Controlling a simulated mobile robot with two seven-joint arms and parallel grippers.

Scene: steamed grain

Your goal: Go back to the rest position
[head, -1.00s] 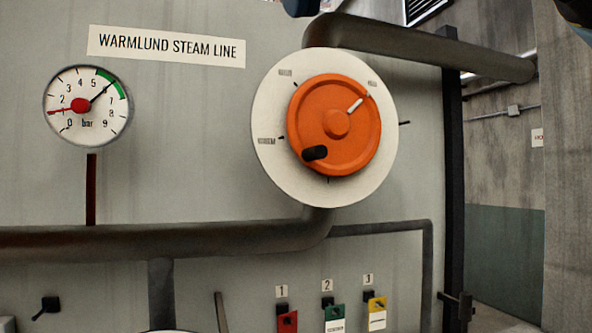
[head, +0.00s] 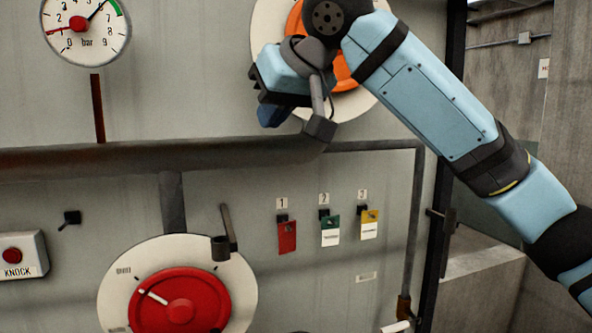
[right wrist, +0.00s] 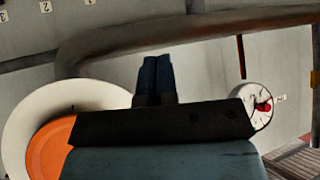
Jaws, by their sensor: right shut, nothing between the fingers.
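My right gripper (head: 268,114) is in front of the orange hand wheel (head: 293,22) and its white dial plate, and it hides much of both. In the right wrist view its two dark blue fingers (right wrist: 157,78) are together, with nothing between them. The orange wheel (right wrist: 48,150) is at the lower left there, apart from the fingers. My right arm reaches in from the right edge of the head view. My left gripper is in neither current view.
A thick pipe (head: 90,160) crosses the panel below the gripper. The pressure gauge (head: 85,30) is at the upper left. A red wheel (head: 180,303) and a KNOCK button box (head: 22,257) are lower. Red, green and yellow tags (head: 287,236) hang right of centre.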

